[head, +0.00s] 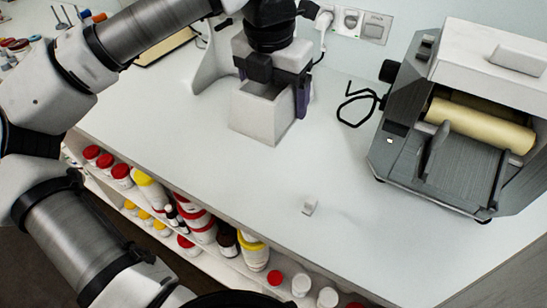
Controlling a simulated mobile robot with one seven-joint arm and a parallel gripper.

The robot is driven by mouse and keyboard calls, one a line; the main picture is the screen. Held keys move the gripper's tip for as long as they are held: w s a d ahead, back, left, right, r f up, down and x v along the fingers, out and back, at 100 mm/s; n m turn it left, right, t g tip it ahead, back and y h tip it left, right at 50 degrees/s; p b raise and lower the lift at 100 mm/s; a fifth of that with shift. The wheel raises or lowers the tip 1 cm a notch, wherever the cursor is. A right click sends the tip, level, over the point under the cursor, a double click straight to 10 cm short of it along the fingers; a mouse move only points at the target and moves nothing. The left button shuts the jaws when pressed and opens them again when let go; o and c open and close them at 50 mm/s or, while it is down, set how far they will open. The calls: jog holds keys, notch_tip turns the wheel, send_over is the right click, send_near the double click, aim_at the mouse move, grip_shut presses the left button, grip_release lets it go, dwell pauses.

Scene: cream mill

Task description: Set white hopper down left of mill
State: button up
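The white hopper (258,118) is a small open-topped box, upright at the back middle of the white counter, left of the mill. I cannot tell whether its base touches the counter. My gripper (273,92) points down over it. One purple finger lies along the hopper's right side, close to the wall; the other finger is mostly hidden. Whether the fingers press on the hopper is not clear. The mill (402,150) is a grey and white machine with cream rollers at the right of the counter, a clear gap away from the hopper.
A black cable (353,107) loops beside the mill, below wall sockets (350,20). A shelf under the counter holds several jars (203,226). The counter between hopper and mill is mostly clear.

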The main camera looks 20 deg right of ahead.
aim_at(275, 170)
notch_tip(275, 170, down, 17)
jog(key=p, duration=0.2)
jog(key=shift+r+p, duration=0.2)
jog(key=shift+p, duration=0.15)
jog(key=shift+f, duration=0.2)
jog(key=shift+f, duration=0.15)
jog(key=o, duration=0.6)
jog(key=shift+b, duration=0.35)
jog(key=o, duration=0.4)
